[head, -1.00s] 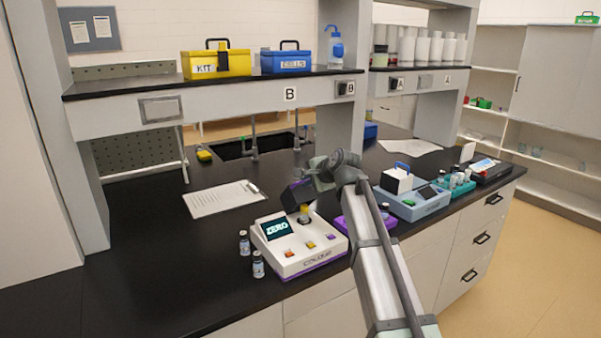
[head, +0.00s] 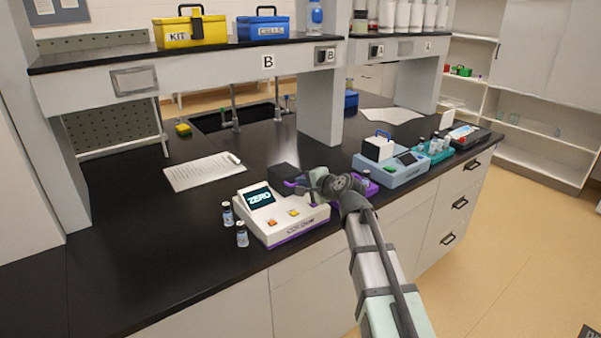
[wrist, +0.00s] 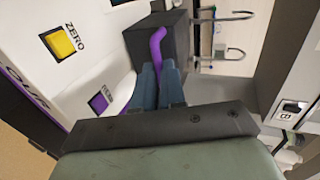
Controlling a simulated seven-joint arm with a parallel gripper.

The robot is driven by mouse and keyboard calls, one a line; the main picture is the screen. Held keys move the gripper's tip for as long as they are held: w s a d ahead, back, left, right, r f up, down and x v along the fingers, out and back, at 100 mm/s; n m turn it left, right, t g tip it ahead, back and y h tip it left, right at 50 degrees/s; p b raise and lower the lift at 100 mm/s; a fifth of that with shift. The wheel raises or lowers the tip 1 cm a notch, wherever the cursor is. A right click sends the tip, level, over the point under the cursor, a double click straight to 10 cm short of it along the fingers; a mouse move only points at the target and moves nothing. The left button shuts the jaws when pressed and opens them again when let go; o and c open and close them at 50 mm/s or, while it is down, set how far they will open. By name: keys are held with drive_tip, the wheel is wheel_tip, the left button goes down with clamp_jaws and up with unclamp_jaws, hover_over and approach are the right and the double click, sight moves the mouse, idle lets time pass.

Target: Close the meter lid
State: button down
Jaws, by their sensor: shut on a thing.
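The white meter (head: 290,223) has a purple base, a ZERO screen and coloured buttons. It stands near the front edge of the black bench. Its dark lid (head: 285,172) is low at the back right of the meter, over the place of the yellow-topped vial. The lid also shows in the wrist view (wrist: 174,60) as a dark box with a curved purple handle (wrist: 157,44). My gripper (wrist: 160,68) is shut on that handle; in the head view the gripper (head: 302,184) is right at the lid. I cannot tell whether the lid sits fully flush.
Two small vials (head: 242,234) stand left of the meter. A clipboard (head: 204,171) lies behind it. A purple tray (head: 364,185) and a blue-grey instrument (head: 390,167) are to the right, partly near my arm. A shelf with yellow and blue boxes spans the back.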

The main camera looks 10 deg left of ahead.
drive_tip(key=shift+s+d+f, duration=0.15)
drive_tip(key=shift+s+f, duration=0.05)
drive_tip(key=shift+f, duration=0.55)
drive_tip(key=shift+s+d+f, duration=0.1)
drive_tip(key=shift+s+f, duration=0.1)
drive_tip(key=shift+f, duration=0.55)
drive_tip(key=c, duration=1.2)
unclamp_jaws()
drive_tip(key=v, duration=1.3)
drive_tip(key=shift+d+r, duration=0.25)
drive_tip(key=shift+r, duration=0.05)
drive_tip(key=shift+s, duration=0.15)
